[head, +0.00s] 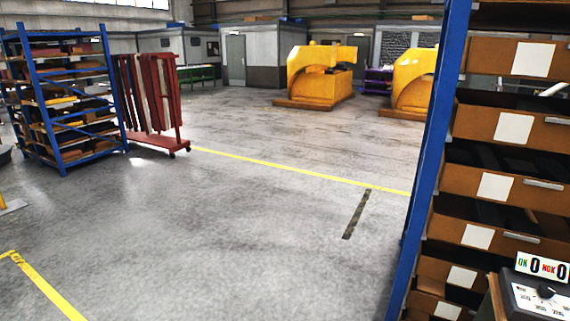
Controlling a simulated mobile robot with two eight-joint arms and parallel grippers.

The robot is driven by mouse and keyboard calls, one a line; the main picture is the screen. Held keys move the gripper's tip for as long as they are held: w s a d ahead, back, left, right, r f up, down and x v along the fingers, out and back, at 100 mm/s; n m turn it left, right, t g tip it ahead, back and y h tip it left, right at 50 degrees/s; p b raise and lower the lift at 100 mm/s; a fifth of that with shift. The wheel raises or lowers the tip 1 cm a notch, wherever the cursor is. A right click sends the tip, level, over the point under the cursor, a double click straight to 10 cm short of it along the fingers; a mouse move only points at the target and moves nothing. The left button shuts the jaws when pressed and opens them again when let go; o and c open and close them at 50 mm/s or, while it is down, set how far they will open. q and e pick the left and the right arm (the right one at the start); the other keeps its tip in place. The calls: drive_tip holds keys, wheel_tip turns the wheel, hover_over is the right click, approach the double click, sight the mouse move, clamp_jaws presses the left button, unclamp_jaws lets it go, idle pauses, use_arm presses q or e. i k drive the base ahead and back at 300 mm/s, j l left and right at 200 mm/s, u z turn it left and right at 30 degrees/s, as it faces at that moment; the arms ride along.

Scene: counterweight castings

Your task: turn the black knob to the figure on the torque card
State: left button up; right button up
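Small printed marks surround the knob, too small to read, and the picture's edge cuts the box off. A white sign (543,267) above it reads OK 0 and NOK 0. I cannot make out a torque card. Neither of my grippers is in view.
A blue-framed rack (432,150) with brown labelled bins (490,185) fills the right side, beside the control box. A blue shelf (65,100) and red trolley (158,105) stand left. Yellow castings (320,75) stand at the back. The middle floor is clear.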

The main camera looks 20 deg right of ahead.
sight(546, 290)
drive_tip(key=i+l+z, duration=0.15)
drive_tip(key=i+z, duration=0.15)
drive_tip(key=z, duration=0.2)
drive_tip(key=i+z, duration=0.3)
drive_tip(key=z, duration=0.2)
drive_tip(key=i+j+z, duration=0.1)
drive_tip(key=i+z, duration=0.2)
drive_tip(key=z, duration=0.2)
